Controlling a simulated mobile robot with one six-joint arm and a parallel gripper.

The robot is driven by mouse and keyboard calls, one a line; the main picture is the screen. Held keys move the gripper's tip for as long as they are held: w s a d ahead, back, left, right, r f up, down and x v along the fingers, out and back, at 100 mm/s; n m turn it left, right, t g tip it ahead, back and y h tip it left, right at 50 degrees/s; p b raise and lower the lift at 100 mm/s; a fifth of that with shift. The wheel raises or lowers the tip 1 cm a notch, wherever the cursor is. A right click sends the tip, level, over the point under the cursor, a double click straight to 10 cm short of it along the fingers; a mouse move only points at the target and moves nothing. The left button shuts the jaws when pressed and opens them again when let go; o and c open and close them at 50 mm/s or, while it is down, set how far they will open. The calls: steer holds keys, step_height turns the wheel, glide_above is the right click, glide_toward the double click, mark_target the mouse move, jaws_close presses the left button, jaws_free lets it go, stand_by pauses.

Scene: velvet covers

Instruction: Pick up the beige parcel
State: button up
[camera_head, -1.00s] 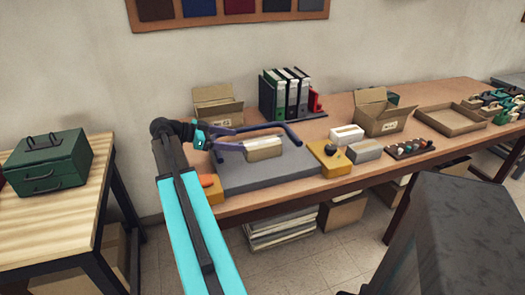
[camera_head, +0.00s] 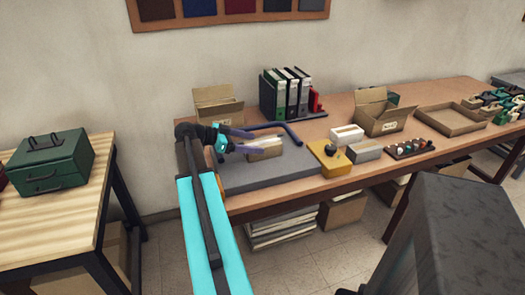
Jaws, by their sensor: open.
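The beige parcel (camera_head: 266,154) is a small block lying on the grey slab on the long table. My gripper (camera_head: 259,143) reaches in from the left with its two dark purple fingers apart. The lower finger passes in front of the parcel's upper left part and hides some of it. The upper finger lies just above and behind it in the picture. No grip on the parcel shows, and I cannot tell whether a finger touches it.
A dark blue bent bar (camera_head: 290,133) rises behind the parcel over the grey slab (camera_head: 235,178). A yellow block with a black knob (camera_head: 328,157) stands right of the slab. An open carton (camera_head: 218,105) and binders (camera_head: 285,95) stand behind.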

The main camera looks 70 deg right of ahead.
mark_target(261, 143)
steer(key=shift+p+x, duration=0.7)
steer(key=shift+x, duration=1.85)
steer(key=c, duration=1.5)
steer(key=shift+r, duration=0.2)
steer(key=shift+r+b, duration=0.45)
steer(key=shift+r, duration=1.05)
steer(key=s+a, duration=0.2)
steer(key=s, duration=0.1)
steer(key=s+a+r+b, duration=0.1)
steer(key=s+a, duration=0.2)
steer(key=s, duration=0.1)
steer(key=s+a+b, duration=0.1)
steer(key=s+a, duration=0.2)
steer(key=s, duration=0.1)
steer(key=shift+s+r, duration=0.1)
steer(key=shift+r, duration=0.05)
steer(key=shift+d+b, duration=0.15)
steer(key=shift+b, duration=1.2)
